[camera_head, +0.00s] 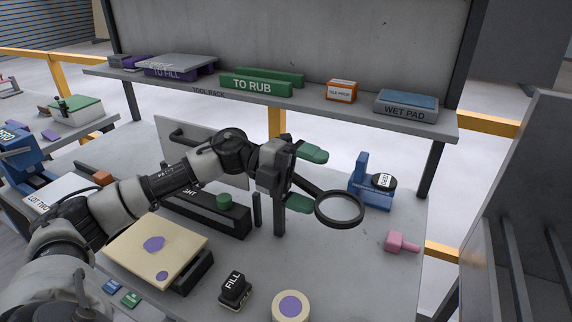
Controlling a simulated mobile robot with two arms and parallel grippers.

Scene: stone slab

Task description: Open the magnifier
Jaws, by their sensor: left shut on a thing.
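The magnifier (340,223) shows a round dark-rimmed lens at the middle right, with a dark arm (312,188) running up and left from it into my left gripper. My left gripper (306,179) has green fingertips, one above and one below this dark arm, and is shut on it. The lens is to the right of the lower fingertip and looks swung out over the slab. A dark upright post (279,208) stands just below the gripper; whether it joins the magnifier is hidden by the gripper. My right gripper is not in view.
A blue holder (373,195) with a black-topped item stands behind the lens, and a pink block (396,242) lies to its right. A FILL stamp (235,286), a round cream pad (291,306) and a cream board (179,252) are in front. A tool rack shelf (300,107) hangs behind.

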